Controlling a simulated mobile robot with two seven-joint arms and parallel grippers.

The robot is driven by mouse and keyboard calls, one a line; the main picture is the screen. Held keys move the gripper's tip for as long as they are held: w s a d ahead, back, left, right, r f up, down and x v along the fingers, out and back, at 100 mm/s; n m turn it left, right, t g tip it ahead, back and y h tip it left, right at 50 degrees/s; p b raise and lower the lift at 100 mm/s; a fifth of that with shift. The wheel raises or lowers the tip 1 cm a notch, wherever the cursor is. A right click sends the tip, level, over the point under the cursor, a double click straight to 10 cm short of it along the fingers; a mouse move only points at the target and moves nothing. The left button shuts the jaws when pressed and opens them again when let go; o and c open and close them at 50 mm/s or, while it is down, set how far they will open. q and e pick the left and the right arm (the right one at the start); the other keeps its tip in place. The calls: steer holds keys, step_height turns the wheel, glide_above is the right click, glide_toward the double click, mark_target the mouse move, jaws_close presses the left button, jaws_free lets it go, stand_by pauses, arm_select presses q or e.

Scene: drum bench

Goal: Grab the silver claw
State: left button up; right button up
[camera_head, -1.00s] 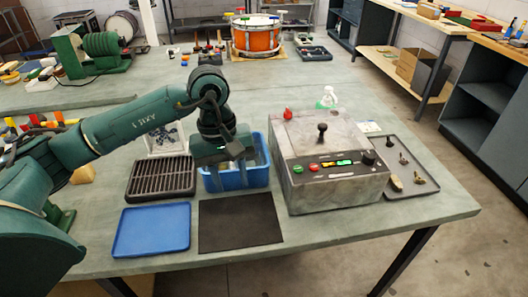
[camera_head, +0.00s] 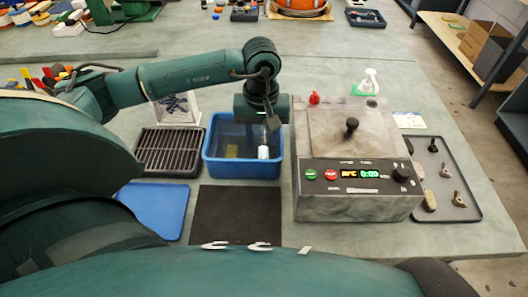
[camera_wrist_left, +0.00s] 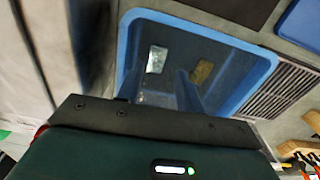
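The blue bin (camera_head: 209,165) stands on the bench behind the black mat. A small silver piece (camera_head: 263,152) lies in its right part; it looks like the silver claw, but its shape is too small to be sure of. It also shows in the left wrist view (camera_wrist_left: 157,58), bright and blocky. A yellow-brown block (camera_head: 231,151) lies to its left. My left gripper (camera_head: 262,128) points down into the bin. In the left wrist view its fingers (camera_wrist_left: 158,85) are apart on either side of the silver piece, with nothing visibly held. My right gripper is out of view.
A grey machine box (camera_head: 360,204) with a lit panel stands close right of the bin. A dark rack (camera_head: 168,150) is left of it. A blue tray (camera_head: 152,210) and black mat (camera_head: 240,215) lie in front. A grey tray (camera_head: 460,190) with small metal parts is far right.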

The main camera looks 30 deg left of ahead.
mark_target(264, 156)
arm_select(q)
steer(key=shift+s+d+f+p, duration=0.1)
steer(key=shift+f+p, duration=0.15)
steer(key=shift+f, duration=0.7)
steer(key=shift+w+d+f+p, duration=0.1)
steer(key=shift+f+p, duration=0.1)
steer(key=shift+f, duration=0.8)
steer(key=shift+s+d+f+p, duration=0.1)
steer(key=shift+f+p, duration=0.15)
steer(key=shift+f, duration=0.7)
steer(key=shift+c, duration=0.6)
steer(key=c, duration=0.6)
